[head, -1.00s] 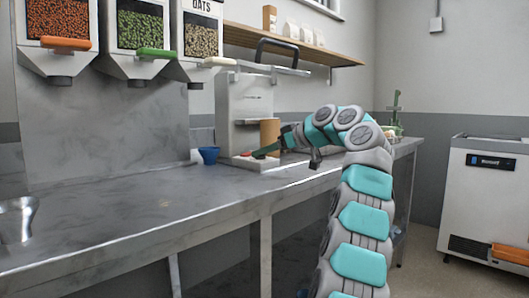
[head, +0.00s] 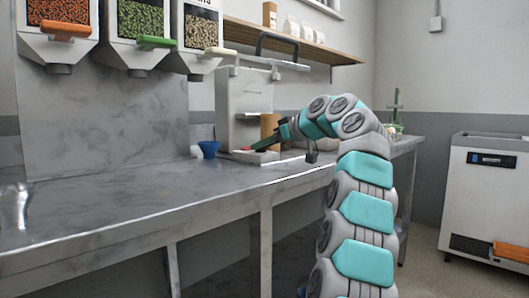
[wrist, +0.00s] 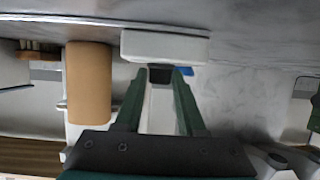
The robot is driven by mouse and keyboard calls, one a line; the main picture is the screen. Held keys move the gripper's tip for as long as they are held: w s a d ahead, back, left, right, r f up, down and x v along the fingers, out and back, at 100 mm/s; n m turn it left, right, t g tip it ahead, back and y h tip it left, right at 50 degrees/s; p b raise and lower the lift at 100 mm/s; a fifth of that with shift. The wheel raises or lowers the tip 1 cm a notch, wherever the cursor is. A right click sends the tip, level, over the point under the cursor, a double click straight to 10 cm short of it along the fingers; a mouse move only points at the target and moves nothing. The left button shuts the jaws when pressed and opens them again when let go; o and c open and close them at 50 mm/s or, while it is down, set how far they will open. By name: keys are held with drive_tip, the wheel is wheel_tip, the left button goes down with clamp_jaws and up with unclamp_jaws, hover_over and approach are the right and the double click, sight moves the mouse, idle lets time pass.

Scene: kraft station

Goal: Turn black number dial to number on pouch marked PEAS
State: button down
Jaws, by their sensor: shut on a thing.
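My gripper (head: 262,147) reaches down to the front base of the grey-white machine (head: 243,101) on the steel counter. In the wrist view its two green fingers (wrist: 160,76) close around a small black piece, which looks like the black dial (wrist: 159,74), at the edge of a white block (wrist: 165,46). The dial's numbers cannot be read, and in the head view the gripper covers it. Pale pouches (head: 301,31) and a brown one (head: 269,16) stand on the wall shelf. Their markings are too small to read, so I cannot tell which is PEAS.
A blue cup (head: 209,149) stands left of the machine, and a tan cylinder (head: 269,126) is close beside my gripper, also in the wrist view (wrist: 89,83). Dispensers (head: 140,38) hang above the counter (head: 140,205). A metal cup (head: 14,207) is at far left. The counter's middle is clear.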

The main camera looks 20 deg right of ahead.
drive_tip(key=m+h+b, duration=0.1)
drive_tip(key=m+t+h+b, duration=0.1)
drive_tip(key=b, duration=0.1)
drive_tip(key=shift+s+a+f+h, duration=0.1)
drive_tip(key=shift+a+f+h, duration=0.05)
drive_tip(key=shift+a+h, duration=0.15)
drive_tip(key=m+h, duration=0.3)
drive_tip(key=shift+a+r, duration=0.1)
drive_tip(key=shift+r, duration=0.15)
drive_tip(key=m+g+h+p, duration=0.1)
drive_tip(key=m+h+p, duration=0.1)
drive_tip(key=m+h, duration=0.1)
drive_tip(key=shift+a+r+m+h, duration=0.15)
drive_tip(key=shift+m+h, duration=0.15)
drive_tip(key=shift+h, duration=0.4)
drive_tip(key=m+h, duration=0.1)
drive_tip(key=m+g+h+p, duration=0.1)
drive_tip(key=shift+w+a+m+h+p, duration=0.1)
drive_tip(key=shift+w+m+h+p, duration=0.1)
drive_tip(key=shift+m+h+p, duration=0.15)
drive_tip(key=shift+w+a+f+m+g+h+p, duration=0.1)
drive_tip(key=shift+m+g+h+p, duration=0.2)
drive_tip(key=shift+m+g+h, duration=0.35)
drive_tip(key=shift+a+f+m+g+h+p, duration=0.1)
drive_tip(key=shift+m+g+h+p, duration=0.2)
drive_tip(key=shift+m+g+h, duration=0.25)
drive_tip(key=shift+f+m, duration=0.1)
drive_tip(key=shift+m, duration=0.25)
drive_tip(key=c, duration=0.5)
unclamp_jaws()
